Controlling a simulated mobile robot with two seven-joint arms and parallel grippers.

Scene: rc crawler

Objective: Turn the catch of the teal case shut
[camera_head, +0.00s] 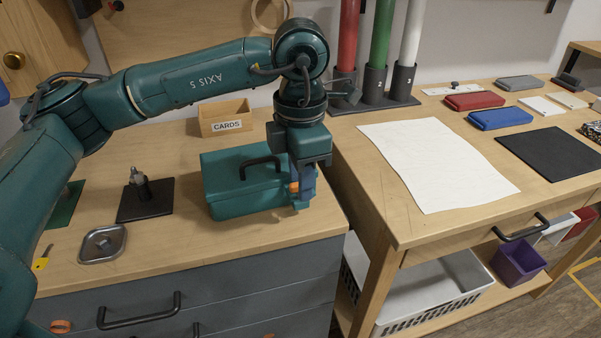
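The teal case (229,193) stands on the left wooden worktop with its lid down and a black handle (260,163) on top. An orange piece (293,187), which looks like its catch, shows at the right end of the case. My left gripper (302,200) points down at that end, right beside the orange piece. Its fingers overlap each other and the case's end in this view, so I cannot tell whether they are open, or whether they touch the catch. The catch's exact angle is partly hidden. My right gripper is not in view.
A wooden box marked CARDS (225,118) stands behind the case. A black plate with a metal fitting (145,206) and a metal lid (102,244) lie to the left. The right table holds a white sheet (437,165) and upright coloured tubes (382,40). Worktop in front of the case is clear.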

